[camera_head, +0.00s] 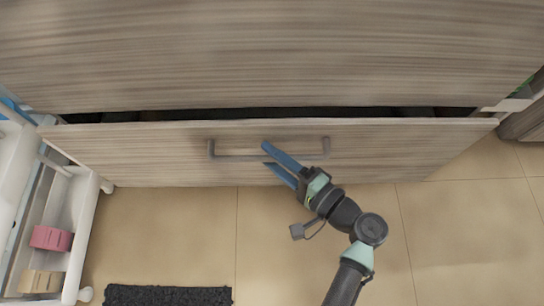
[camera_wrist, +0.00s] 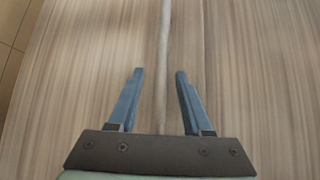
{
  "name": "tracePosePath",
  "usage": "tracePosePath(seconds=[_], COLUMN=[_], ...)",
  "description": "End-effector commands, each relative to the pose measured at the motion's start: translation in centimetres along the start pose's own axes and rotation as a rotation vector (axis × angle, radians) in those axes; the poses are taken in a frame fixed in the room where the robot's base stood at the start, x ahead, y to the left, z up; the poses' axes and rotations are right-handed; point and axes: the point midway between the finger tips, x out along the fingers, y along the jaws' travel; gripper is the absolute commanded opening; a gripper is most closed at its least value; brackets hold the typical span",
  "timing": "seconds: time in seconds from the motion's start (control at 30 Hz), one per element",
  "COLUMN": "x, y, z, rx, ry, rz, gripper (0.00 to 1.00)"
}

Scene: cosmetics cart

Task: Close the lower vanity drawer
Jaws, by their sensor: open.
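The lower vanity drawer (camera_head: 150,155) has a wood-grain front and stands slightly open, with a dark gap along its top edge below the upper front. Its dark bar handle (camera_head: 235,157) runs across the middle of the front. My gripper (camera_head: 266,154) is open at the handle's middle, its blue fingers pointing left and up. In the wrist view, the handle bar (camera_wrist: 165,60) runs lengthwise between the two open blue fingers (camera_wrist: 158,72), with the wood front behind it. I cannot tell whether the fingers touch the bar or the front.
The upper wood-grain front (camera_head: 270,55) spans the top. A white cart (camera_head: 80,230) with a pink item (camera_head: 51,238) and a beige item (camera_head: 40,281) stands at left. A dark mat (camera_head: 168,295) lies on the tiled floor (camera_head: 180,235).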

Motion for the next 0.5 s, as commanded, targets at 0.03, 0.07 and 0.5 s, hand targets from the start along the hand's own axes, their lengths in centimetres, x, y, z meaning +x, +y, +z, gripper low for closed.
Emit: tracePosePath(seconds=[0.03,0.07,0.5], x=[0.28,0.37,0.42], y=[0.03,0.0,-0.05], z=[0.0,0.01,0.01], rx=[-0.001,-0.001,0.0], ry=[-0.001,-0.001,0.0], rz=[0.0,0.0,0.0], gripper=[0.5,0.5,0.19])
